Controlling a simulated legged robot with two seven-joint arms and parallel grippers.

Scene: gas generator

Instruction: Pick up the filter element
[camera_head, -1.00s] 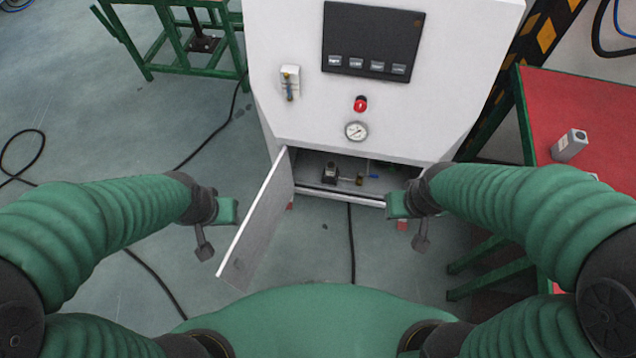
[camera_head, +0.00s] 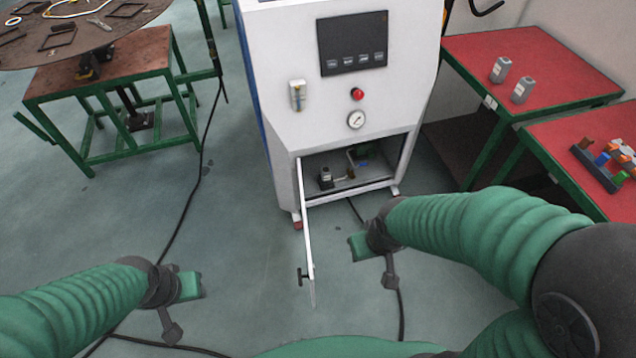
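Two small grey canisters stand upright on the red-topped table (camera_head: 560,68) at the upper right, a left one (camera_head: 500,70) and a right one (camera_head: 522,90). They look alike, and I cannot tell for sure whether either is the filter element. My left gripper (camera_head: 188,288) is over the floor at the lower left, far from them. My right gripper (camera_head: 360,246) is over the floor in front of the white cabinet (camera_head: 335,105), also well away from the canisters. Neither gripper touches anything visible. Their fingers are too unclear to show whether they are open.
The cabinet's lower door (camera_head: 306,225) stands open towards me, with small fittings (camera_head: 326,178) inside. A second red table (camera_head: 590,135) at the right holds a dark rack of coloured parts (camera_head: 600,165). A green-framed workbench (camera_head: 105,75) is at the left. Black cables cross the floor.

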